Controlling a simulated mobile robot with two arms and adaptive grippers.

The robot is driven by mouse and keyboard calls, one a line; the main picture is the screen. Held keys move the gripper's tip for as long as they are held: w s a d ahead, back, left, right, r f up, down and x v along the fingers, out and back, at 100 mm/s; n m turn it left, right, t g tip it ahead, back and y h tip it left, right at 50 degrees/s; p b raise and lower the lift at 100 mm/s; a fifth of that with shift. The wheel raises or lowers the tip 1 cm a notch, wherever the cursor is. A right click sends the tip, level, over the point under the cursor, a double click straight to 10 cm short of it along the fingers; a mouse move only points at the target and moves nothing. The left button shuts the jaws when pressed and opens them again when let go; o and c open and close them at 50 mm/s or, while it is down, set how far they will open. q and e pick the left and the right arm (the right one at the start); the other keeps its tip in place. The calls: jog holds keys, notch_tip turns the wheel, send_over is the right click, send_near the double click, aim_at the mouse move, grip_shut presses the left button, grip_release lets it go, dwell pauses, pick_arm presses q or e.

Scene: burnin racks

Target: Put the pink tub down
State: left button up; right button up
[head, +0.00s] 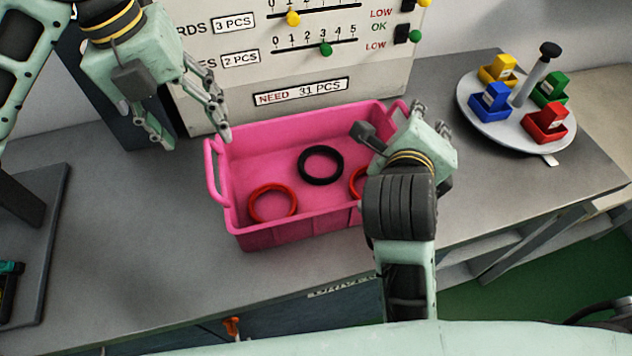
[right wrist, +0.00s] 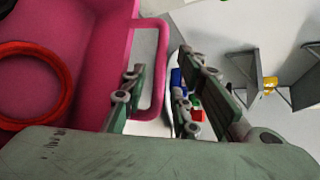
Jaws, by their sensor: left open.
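The pink tub (head: 285,232) appears to rest upright on the grey bench in front of the sign board. It holds a black ring (head: 320,181) and red rings (head: 252,212), one partly hidden by my right arm. My left gripper (head: 195,136) is open and empty, above and beside the tub's left handle (head: 212,176). My right gripper (head: 430,116) is at the tub's right end. In the right wrist view its fingers (right wrist: 155,95) stand apart, with the right handle (right wrist: 161,75) seen between them; I cannot tell whether they touch it.
A round turntable (head: 490,122) with yellow, blue, green and red bins and a black-knobbed post stands on the right. The sign board (head: 380,82) stands close behind the tub. A dark tray (head: 45,255) lies at the far left. The bench in front of the tub is clear.

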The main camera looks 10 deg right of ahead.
pick_arm(q)
jog(key=shift+a+r, duration=0.1)
jog(key=shift+r, duration=0.35)
pick_arm(e)
jog(key=shift+o, duration=0.2)
jog(key=o, duration=0.7)
jog(key=shift+o, duration=0.2)
